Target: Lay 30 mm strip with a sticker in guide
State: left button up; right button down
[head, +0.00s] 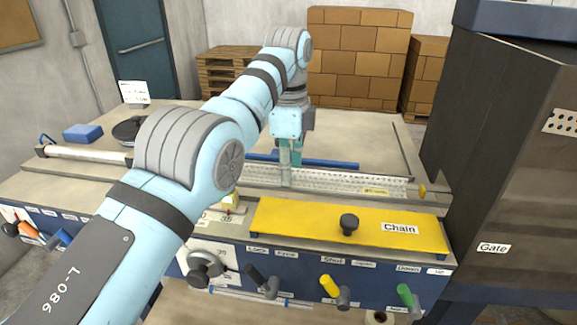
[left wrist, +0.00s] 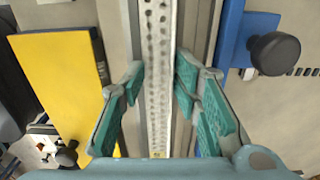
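In the left wrist view my left gripper (left wrist: 161,72) is open, with one teal finger on each side of the perforated channel (left wrist: 158,45). I see nothing held between its fingers. How high the fingertips are above the channel is hard to tell. My right gripper is not in view.
A yellow cover labelled Chain (head: 300,222) with a black knob lies in front of the guide. A blue bar (head: 330,163) lies behind it. A dark cabinet labelled Gate (head: 500,180) stands at the right. A blue block (head: 83,133) sits at the left. Free tabletop lies behind the bar.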

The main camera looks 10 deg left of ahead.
pick_arm(q)
jog(key=shift+w+f, duration=0.1)
jog(key=shift+f, duration=0.3)
jog(key=shift+w+f, duration=0.2)
jog(key=shift+w, duration=0.25)
notch_tip(320, 180, up, 7)
jog(key=p, duration=0.6)
jog(key=shift+f, duration=0.3)
